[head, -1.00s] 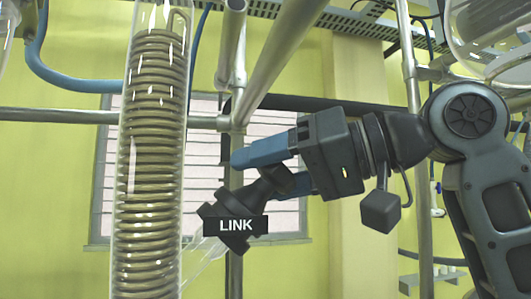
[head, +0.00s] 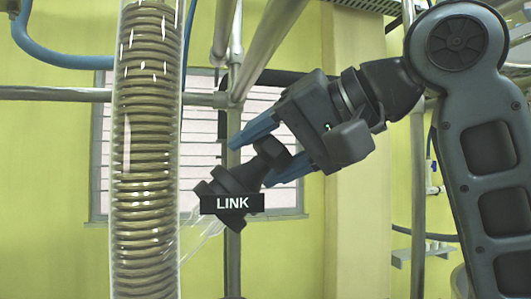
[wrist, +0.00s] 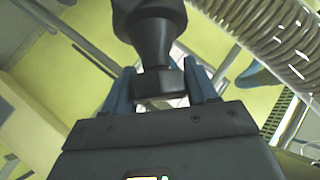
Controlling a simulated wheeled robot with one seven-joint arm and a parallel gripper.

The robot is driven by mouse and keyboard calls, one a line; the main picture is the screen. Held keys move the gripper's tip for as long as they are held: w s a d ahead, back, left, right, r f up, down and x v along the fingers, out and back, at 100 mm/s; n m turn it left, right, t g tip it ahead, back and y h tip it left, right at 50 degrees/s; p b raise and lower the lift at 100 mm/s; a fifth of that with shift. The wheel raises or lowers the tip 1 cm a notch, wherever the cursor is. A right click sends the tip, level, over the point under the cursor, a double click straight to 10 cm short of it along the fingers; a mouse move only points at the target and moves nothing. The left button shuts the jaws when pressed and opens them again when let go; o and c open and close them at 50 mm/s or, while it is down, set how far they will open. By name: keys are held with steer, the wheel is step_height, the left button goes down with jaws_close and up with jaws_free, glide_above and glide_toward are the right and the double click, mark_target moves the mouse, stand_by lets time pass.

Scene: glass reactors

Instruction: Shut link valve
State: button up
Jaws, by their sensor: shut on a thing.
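The link valve (head: 232,187) is a dark grey valve body with a black "LINK" label (head: 232,203), right of the glass coil column in the head view. Its handle (head: 271,153) points up and to the right. My gripper (head: 260,158) has its two blue fingers on either side of the handle and is shut on it. In the wrist view the valve (wrist: 150,30) comes down from the top, and its handle (wrist: 160,82) sits between the blue fingers. The pipe end of the valve is partly hidden behind the label.
A glass column with a metal coil (head: 146,150) stands close to the left of the valve. Metal frame pipes (head: 222,100) run behind the gripper. A blue hose (head: 60,55) curves at upper left. A window (head: 200,130) and yellow wall lie behind.

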steer(key=o, duration=1)
steer(key=shift+c, duration=0.2)
steer(key=b+v, duration=0.1)
steer(key=v, duration=0.6)
steer(key=shift+s+d+r, duration=0.15)
steer(key=shift+s+d, duration=0.05)
steer(key=shift+d, duration=0.1)
steer(key=shift+w, duration=0.1)
